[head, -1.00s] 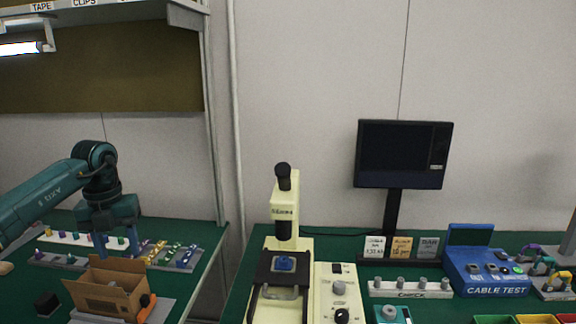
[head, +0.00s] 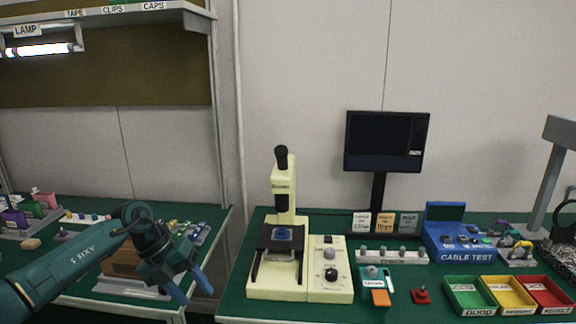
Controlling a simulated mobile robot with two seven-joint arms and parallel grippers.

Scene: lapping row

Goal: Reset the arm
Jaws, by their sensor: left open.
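My left gripper (head: 188,289) comes in from the left in the head view. Its two blue fingers are spread apart and point down and to the right, with nothing between them. It is in front of the right edge of the left bench, and my arm partly hides the cardboard box (head: 120,262) behind it. My right gripper is not in view.
A cream microscope (head: 284,200) stands on the right green bench, with a gap between the benches. Beside it are a black monitor (head: 385,142), a blue cable tester (head: 462,243), a red knob (head: 422,295) and green (head: 468,311), yellow (head: 512,308) and red (head: 548,308) bins.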

